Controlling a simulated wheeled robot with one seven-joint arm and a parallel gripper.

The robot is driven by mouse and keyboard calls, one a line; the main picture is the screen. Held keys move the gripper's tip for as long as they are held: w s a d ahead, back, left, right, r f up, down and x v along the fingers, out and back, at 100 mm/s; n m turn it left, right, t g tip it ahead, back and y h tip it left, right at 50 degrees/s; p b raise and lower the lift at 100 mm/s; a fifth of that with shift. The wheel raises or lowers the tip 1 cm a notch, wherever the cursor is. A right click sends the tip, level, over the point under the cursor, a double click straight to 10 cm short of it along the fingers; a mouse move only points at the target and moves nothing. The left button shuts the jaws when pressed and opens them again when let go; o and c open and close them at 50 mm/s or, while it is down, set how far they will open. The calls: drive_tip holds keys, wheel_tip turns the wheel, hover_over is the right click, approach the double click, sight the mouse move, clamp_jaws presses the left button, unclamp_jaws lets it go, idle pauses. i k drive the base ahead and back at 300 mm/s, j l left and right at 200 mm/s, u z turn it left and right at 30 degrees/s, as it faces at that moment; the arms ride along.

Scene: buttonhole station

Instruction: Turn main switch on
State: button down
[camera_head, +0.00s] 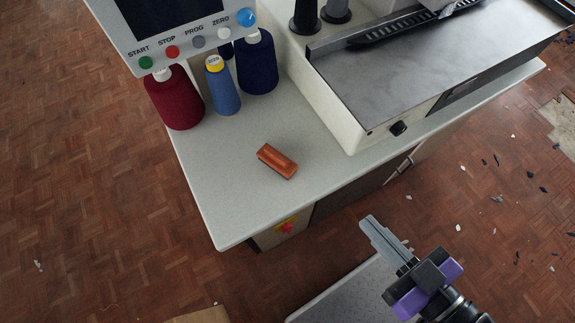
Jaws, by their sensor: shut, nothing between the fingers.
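A red and yellow switch (287,226), likely the main switch, sits on the cabinet front just under the table's front edge. It is small and partly cut off by the tabletop, so I cannot tell its position. My gripper (371,223) is in front of the table at the lower right, with grey fingers pointing up and left. It is shut and empty, to the right of the switch and apart from it.
A control panel (190,45) with several buttons overhangs the table (215,190). Beneath it stand a dark red cone (175,100) and several blue ones. An orange-brown block (277,161) lies on the tabletop. The machine (390,90) has a black knob (398,128). Scraps litter the floor at right.

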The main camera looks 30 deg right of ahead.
sight(286, 228)
drive_tip(key=l+u, duration=0.15)
drive_tip(key=l, duration=1.95)
drive_tip(key=l+u, duration=0.1)
drive_tip(key=u, duration=0.75)
drive_tip(key=l+u, duration=0.15)
drive_tip(key=u, duration=0.25)
